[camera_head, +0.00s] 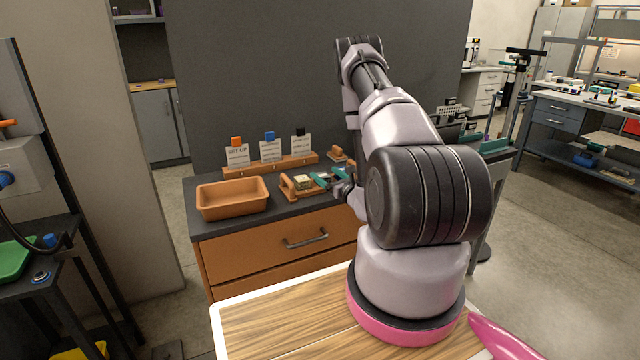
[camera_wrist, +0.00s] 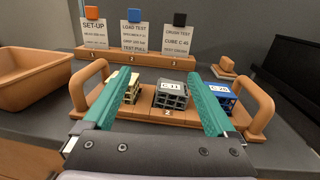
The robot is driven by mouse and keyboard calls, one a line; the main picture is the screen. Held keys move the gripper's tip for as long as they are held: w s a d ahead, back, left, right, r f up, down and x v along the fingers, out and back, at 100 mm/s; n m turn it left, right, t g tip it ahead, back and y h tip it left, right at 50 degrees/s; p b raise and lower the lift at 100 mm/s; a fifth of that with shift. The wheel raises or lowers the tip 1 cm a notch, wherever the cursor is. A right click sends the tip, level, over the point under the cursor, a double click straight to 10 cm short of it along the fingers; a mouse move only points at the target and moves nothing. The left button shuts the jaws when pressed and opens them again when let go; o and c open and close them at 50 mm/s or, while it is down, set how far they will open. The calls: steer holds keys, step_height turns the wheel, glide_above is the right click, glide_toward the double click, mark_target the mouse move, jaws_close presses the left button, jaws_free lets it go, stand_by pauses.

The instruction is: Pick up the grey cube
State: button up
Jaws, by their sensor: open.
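The grey cube (camera_wrist: 172,97) is a lattice block with a white label on top. It sits in the middle place of a brown carrier (camera_wrist: 150,116) with a looped handle at each end. A cream lattice cube (camera_wrist: 122,84) is left of it and a blue one (camera_wrist: 222,95) right of it, both partly hidden by my fingers. My gripper (camera_wrist: 162,76) is open and empty. Its teal fingers appear to either side of the grey cube in the wrist view; contact is not visible. In the head view my gripper (camera_head: 327,180) is over the carrier (camera_head: 288,188), and the grey cube cannot be made out.
An empty brown tray (camera_head: 232,212) stands left of the carrier on the dark drawer-unit top. Behind is a brown rack (camera_head: 270,167) with cards and orange, blue and black blocks. A small brown piece (camera_wrist: 227,68) lies at back right. A wall stands close behind.

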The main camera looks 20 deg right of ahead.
mark_target(320, 172)
steer(key=d+f, duration=0.1)
steer(key=s+f+m+h, duration=0.1)
steer(key=shift+s+d+f+h, duration=0.15)
steer(key=shift+d+f+h, duration=0.15)
steer(key=shift+d, duration=0.1)
steer(key=w, duration=1)
steer(key=shift+w+a+f, duration=0.2)
steer(key=shift+w+a, duration=0.05)
steer(key=shift+a, duration=0.05)
steer(key=c, duration=1.4)
